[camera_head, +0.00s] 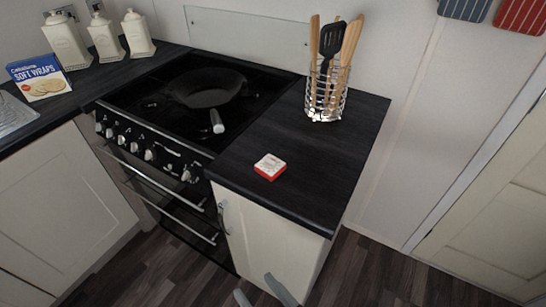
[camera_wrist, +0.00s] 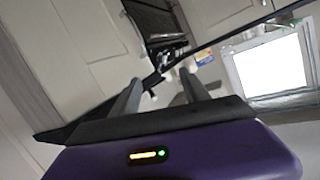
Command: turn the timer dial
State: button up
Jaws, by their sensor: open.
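The timer (camera_head: 269,166) is a small square block, white on top with a red lower edge. It lies on the dark counter right of the stove, near the front edge. The dial's markings are too small to read. My gripper (camera_head: 265,293) shows at the bottom of the head view, in front of the cabinet below the counter, apart from the timer. In the wrist view my gripper's two fingers (camera_wrist: 160,88) stand apart with nothing between them. I cannot make out the timer in the wrist view.
A wire utensil holder (camera_head: 327,97) with wooden tools stands behind the timer. A black pan (camera_head: 207,88) sits on the stove left of it, its handle toward the front. Canisters and a soft wraps box (camera_head: 40,79) stand far left. The counter around the timer is clear.

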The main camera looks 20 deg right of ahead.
jog(key=w+a+r+n+g+y+b, duration=0.1)
jog(key=w+a+r+n+g+y, duration=0.3)
jog(key=w+a+n, duration=0.5)
jog(key=w+a+r+n+g+y+b, duration=0.1)
jog(key=w+a+r+n+g+y, duration=0.35)
jog(key=w+a+n, duration=0.4)
notch_tip(320, 180, up, 8)
jog(key=n+g+h+b, duration=0.2)
jog(key=n+g+h, duration=0.45)
jog(key=h, duration=0.55)
send_over(270, 159)
jog(key=shift+r+n, duration=0.15)
jog(key=shift+n, duration=0.15)
notch_tip(270, 159, down, 7)
jog(key=shift+a+f, duration=0.1)
jog(key=shift+f, duration=0.05)
jog(key=shift+c, duration=0.4)
grip_shut()
